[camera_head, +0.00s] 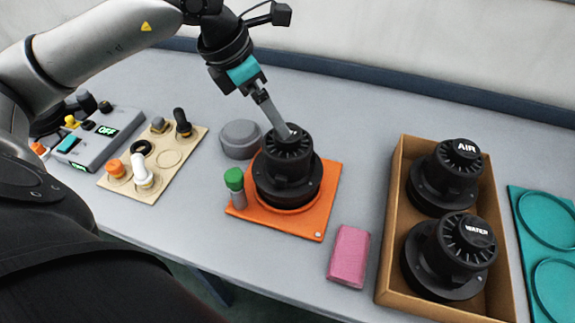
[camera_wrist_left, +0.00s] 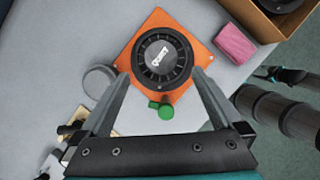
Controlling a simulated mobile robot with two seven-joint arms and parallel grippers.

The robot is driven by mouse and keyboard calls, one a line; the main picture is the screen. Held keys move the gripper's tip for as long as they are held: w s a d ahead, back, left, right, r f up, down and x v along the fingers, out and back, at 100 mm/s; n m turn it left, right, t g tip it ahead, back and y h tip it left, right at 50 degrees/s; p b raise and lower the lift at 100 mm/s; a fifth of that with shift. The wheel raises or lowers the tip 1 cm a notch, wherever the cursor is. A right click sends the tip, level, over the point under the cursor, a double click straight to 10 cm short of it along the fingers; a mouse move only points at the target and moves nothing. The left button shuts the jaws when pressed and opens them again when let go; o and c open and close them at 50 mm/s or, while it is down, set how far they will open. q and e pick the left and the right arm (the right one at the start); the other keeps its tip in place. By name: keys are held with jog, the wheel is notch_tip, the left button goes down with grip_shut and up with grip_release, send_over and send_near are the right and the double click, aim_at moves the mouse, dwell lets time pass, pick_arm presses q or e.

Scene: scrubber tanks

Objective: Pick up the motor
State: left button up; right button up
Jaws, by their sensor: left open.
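A black motor (camera_head: 285,178) with a ribbed round top stands upright on an orange square plate (camera_head: 318,222). In the left wrist view the motor (camera_wrist_left: 162,58) shows from above, with a white label on its cap. My left gripper (camera_head: 284,132) reaches down over the motor from behind. In the left wrist view its two fingers are spread on either side of the motor's top, with nothing held between them. Whether a finger touches the motor is unclear. Two more black motors, marked AIR (camera_head: 447,185) and WATER (camera_head: 450,262), stand in a brown box (camera_head: 395,205).
A green-capped vial (camera_head: 236,182) stands at the plate's left corner. A grey round container (camera_head: 240,139) is close behind-left. A pink block (camera_head: 349,256) lies right of the plate. Left are a beige board (camera_head: 192,142) and a control box (camera_head: 100,140); far right, a teal tray (camera_head: 524,240).

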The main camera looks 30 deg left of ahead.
aim_at(287, 161)
pick_arm(q)
jog(key=shift+d+x, duration=0.1)
jog(key=shift+x, duration=1.3)
jog(key=shift+d+x, duration=0.15)
jog(key=shift+x, duration=1.2)
jog(key=shift+w+r, duration=0.1)
jog(key=shift+w, duration=0.05)
grip_shut()
jog(key=shift+w+r, duration=0.1)
jog(key=shift+r, duration=0.15)
